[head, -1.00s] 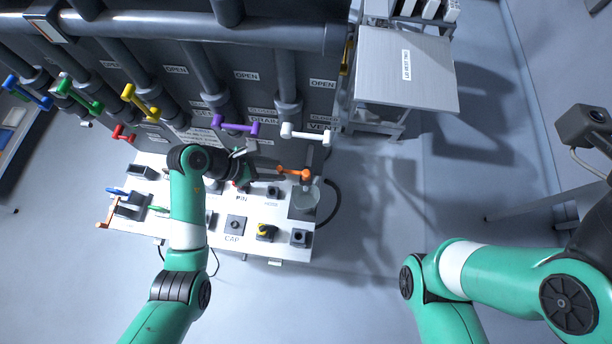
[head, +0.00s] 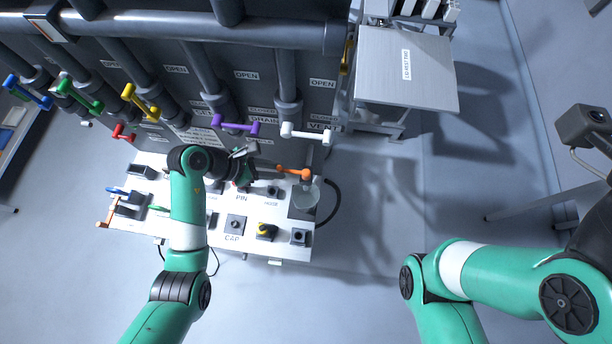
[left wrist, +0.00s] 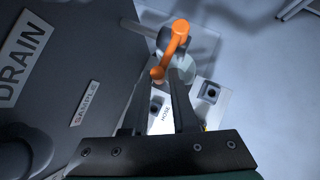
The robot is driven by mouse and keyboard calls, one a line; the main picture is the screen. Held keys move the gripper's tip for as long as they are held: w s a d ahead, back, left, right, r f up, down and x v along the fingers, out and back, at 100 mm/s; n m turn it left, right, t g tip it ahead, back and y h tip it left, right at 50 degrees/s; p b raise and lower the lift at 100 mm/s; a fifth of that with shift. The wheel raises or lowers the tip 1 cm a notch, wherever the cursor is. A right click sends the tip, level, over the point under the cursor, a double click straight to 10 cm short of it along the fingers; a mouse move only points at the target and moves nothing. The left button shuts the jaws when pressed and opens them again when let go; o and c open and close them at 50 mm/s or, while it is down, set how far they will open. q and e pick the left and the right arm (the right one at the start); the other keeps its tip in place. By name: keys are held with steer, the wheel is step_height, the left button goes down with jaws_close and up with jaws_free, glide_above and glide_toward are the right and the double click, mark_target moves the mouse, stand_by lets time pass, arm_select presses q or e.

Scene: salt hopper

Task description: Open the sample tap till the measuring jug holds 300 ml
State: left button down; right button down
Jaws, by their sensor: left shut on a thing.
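The orange sample tap handle (head: 295,172) is at the right end of the white bench, under the dark panel. My left gripper (head: 278,169) is shut on the handle's free end; the left wrist view shows the fingers around the lower knob of the orange handle (left wrist: 178,42). The clear measuring jug (head: 306,199) stands below the tap on a dark square. It shows partly behind the handle in the left wrist view (left wrist: 188,66). I cannot read its level. My right arm is at the right, its gripper out of view.
A white valve handle (head: 305,133) and a purple one (head: 235,127) are on pipes above. The bench (head: 218,243) holds several dark blocks, one with a yellow part (head: 266,232). A dark hose (head: 335,205) curves at its right. The floor right of it is clear.

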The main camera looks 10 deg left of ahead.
arm_select(q)
steer(key=s+n+t+p, duration=0.1)
steer(key=p, duration=0.2)
steer(key=s+n+y+p, duration=0.1)
steer(key=n+p, duration=0.1)
steer(key=p, duration=0.1)
steer(key=shift+d+r+t, duration=0.1)
steer(key=shift+d+t, duration=0.1)
steer(key=shift+t, duration=0.2)
stand_by(0.4)
steer(key=s+n+y+p, duration=0.1)
steer(key=p, duration=0.1)
steer(key=d+n+t+p, duration=0.1)
steer(key=n+p, duration=0.1)
steer(key=p, duration=0.1)
steer(key=shift+s+y, duration=0.4)
steer(key=shift+t, duration=0.3)
stand_by(5.4)
